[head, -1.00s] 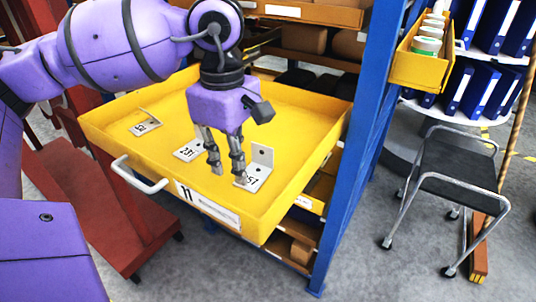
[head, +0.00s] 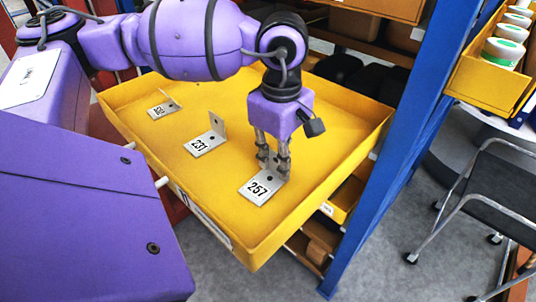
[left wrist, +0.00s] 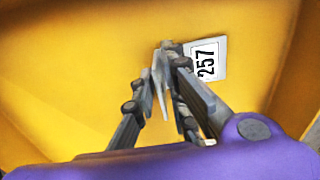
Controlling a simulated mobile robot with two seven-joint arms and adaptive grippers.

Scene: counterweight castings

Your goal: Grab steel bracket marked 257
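The steel bracket marked 257 (head: 259,190) lies in the yellow drawer near its front right, flat plate down with its label facing up. It also shows in the left wrist view (left wrist: 207,60), label turned sideways. My left gripper (head: 273,163) points down over its upright flange, one finger on each side. The fingers look slightly apart, and they hide most of the flange; contact is unclear. The fingers also show in the left wrist view (left wrist: 163,80). My right gripper is in neither view.
The bracket marked 231 (head: 203,146) lies left of 257, and a third bracket (head: 160,110) lies farther back left, its number hard to read. The yellow drawer's walls (head: 308,204) surround them. A blue rack post (head: 377,165) stands close on the right, with a black-seated stool (head: 500,190) beyond.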

